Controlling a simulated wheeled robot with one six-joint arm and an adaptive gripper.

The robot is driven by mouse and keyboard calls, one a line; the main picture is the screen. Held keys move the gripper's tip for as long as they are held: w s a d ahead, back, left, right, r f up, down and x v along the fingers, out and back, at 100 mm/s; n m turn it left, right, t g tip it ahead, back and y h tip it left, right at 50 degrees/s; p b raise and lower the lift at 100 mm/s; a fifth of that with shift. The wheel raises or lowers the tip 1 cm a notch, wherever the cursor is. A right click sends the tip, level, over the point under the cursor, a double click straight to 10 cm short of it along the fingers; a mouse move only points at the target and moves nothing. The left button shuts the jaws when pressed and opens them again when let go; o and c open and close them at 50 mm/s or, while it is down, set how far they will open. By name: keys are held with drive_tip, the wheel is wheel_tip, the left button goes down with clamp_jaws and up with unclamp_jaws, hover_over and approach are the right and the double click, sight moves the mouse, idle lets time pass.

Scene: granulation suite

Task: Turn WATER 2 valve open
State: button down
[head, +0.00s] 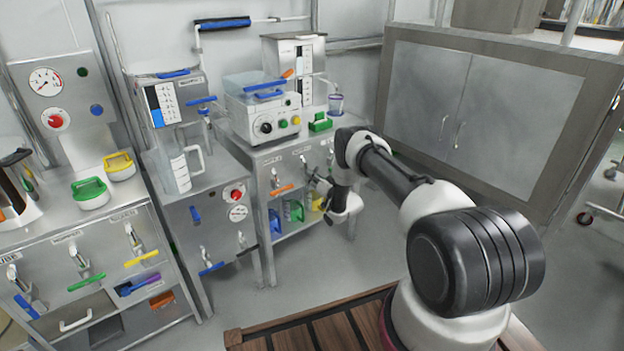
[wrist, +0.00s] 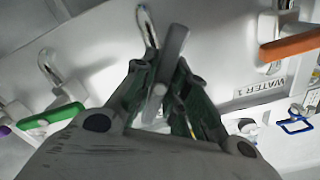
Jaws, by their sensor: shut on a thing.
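In the wrist view, a grey lever handle (wrist: 175,45) stands between the two fingers of my gripper (wrist: 163,78). The fingers are closed around it, and a curved metal spout (wrist: 146,22) shows just beyond. A label reading WATER 1 (wrist: 263,90) lies to the right, near an orange lever (wrist: 292,46). I cannot read a WATER 2 label. In the head view, my gripper (head: 320,188) is at the front of the bench under the white machine, right of the orange lever (head: 282,190). The held lever is too small and covered to make out there.
A green lever (wrist: 50,116) is left of my gripper in the wrist view. The white machine (head: 262,110) stands on the bench above. Coloured containers (head: 292,211) sit on the shelf below. A bench with several levers (head: 86,283) stands at left. Grey cabinets (head: 470,105) are behind.

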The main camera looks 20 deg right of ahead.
drive_tip(key=n, duration=0.7)
idle(0.6)
drive_tip(key=c, duration=1.4)
unclamp_jaws()
drive_tip(key=shift+o, duration=0.2)
drive_tip(key=shift+s, duration=0.1)
drive_tip(key=v, duration=1.2)
